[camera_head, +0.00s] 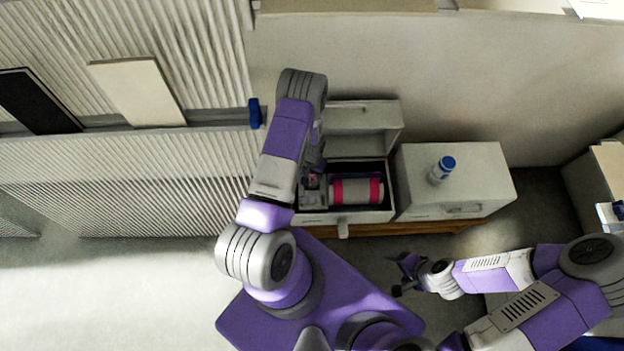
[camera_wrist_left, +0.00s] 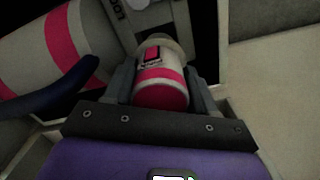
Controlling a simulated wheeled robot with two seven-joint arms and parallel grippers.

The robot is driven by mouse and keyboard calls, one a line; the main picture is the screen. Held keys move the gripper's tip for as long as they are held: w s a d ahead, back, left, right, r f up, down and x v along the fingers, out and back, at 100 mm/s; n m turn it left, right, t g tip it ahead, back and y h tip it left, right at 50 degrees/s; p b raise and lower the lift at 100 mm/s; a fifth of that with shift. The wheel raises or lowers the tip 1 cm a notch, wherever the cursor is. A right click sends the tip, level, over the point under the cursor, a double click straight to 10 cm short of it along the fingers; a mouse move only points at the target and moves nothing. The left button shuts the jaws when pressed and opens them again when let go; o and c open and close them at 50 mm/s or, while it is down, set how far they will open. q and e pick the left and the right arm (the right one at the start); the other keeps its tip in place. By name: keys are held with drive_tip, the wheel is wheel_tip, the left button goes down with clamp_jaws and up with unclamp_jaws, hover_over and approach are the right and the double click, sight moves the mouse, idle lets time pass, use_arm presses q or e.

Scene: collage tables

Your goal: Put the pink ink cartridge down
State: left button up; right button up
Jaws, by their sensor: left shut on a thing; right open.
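The pink ink cartridge (camera_wrist_left: 162,92), white with a pink band and a pink end, sits between the fingers of my left gripper (camera_wrist_left: 160,80) in the left wrist view. My left gripper is shut on it. In the head view the left gripper (camera_head: 314,168) is over the left part of an open pale box (camera_head: 361,217), and the cartridge (camera_head: 312,181) shows only as a small pink patch there. Whether its far end touches anything is hidden. My right gripper (camera_head: 402,273) is open and empty, low and right of the box.
A larger white roll with pink bands (camera_head: 356,191) lies in the box, right of the held cartridge. The box lid (camera_head: 361,117) is raised behind. A closed pale box (camera_head: 482,172) with a blue-capped bottle (camera_head: 441,169) on it stands at right.

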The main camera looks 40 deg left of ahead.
use_arm(q)
wheel_tip(320, 180, down, 5)
drive_tip(key=shift+f+b, duration=0.1)
drive_tip(key=shift+b, duration=0.8)
drive_tip(key=shift+r, duration=0.2)
drive_tip(key=shift+f, duration=0.1)
drive_tip(key=o, duration=1.1)
drive_tip(key=shift+f, duration=0.1)
drive_tip(key=shift+o, duration=0.2)
